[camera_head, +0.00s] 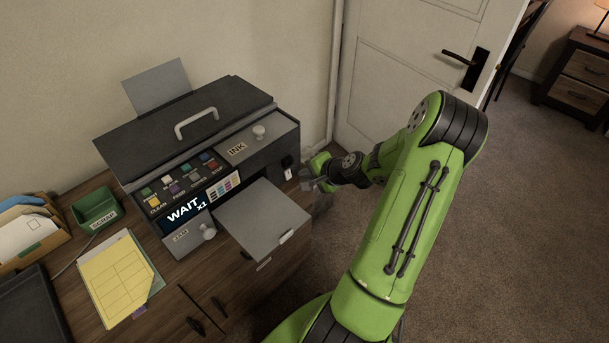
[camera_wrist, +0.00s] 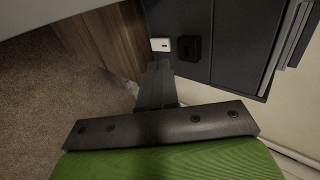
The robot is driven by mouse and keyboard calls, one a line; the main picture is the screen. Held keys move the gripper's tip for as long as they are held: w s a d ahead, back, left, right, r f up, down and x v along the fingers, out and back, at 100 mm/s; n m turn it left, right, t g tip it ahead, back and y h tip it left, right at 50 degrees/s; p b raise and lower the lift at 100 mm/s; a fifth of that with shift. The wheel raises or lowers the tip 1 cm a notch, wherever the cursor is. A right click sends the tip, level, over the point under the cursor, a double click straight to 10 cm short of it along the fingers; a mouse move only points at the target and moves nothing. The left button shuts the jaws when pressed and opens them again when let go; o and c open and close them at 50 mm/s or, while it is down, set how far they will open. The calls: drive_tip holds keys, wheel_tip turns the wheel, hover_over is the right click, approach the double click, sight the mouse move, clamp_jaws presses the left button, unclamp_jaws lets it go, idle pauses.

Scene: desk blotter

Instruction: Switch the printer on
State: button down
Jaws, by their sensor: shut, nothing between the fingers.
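The dark grey printer (camera_head: 215,120) stands on a wooden cabinet, its lid closed. Its small screen (camera_head: 185,211) is lit and reads WAIT x1. At the right end of its front is a black raised block (camera_head: 287,161), like a switch, with a small white plate (camera_head: 288,173) below it. The wrist view shows the black block (camera_wrist: 188,47) beside the white plate (camera_wrist: 160,44); I cannot tell the switch position. My gripper (camera_head: 306,181) is shut and empty just off this corner. In the wrist view its fingertips (camera_wrist: 160,66) point near the white plate, contact unclear.
A grey output tray (camera_head: 262,218) sticks out left of my gripper. Coloured buttons (camera_head: 185,178), an INK cover (camera_head: 262,142) and a JAM knob (camera_head: 208,231) are on the printer. Yellow paper (camera_head: 118,282) and a green tray (camera_head: 96,210) lie left. Open floor lies right.

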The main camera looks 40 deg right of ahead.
drive_tip(key=s+r+p, duration=0.1)
drive_tip(key=s+r, duration=0.2)
drive_tip(key=r, duration=0.3)
drive_tip(key=shift+s+p, duration=0.4)
drive_tip(key=a+r+n+g+p, duration=0.4)
drive_tip(key=a+r+n, duration=0.7)
drive_tip(key=a, duration=0.5)
drive_tip(key=s+a+r+n+p, duration=0.1)
drive_tip(key=s+a+r+n, duration=0.2)
drive_tip(key=s+a+r, duration=0.2)
drive_tip(key=s+a+r+n+p, duration=0.2)
drive_tip(key=s+a+r, duration=0.3)
drive_tip(key=s+r, duration=0.4)
drive_tip(key=shift+s+a+n+p, duration=0.3)
drive_tip(key=shift+s+a+n, duration=0.05)
drive_tip(key=shift+s+n, duration=0.5)
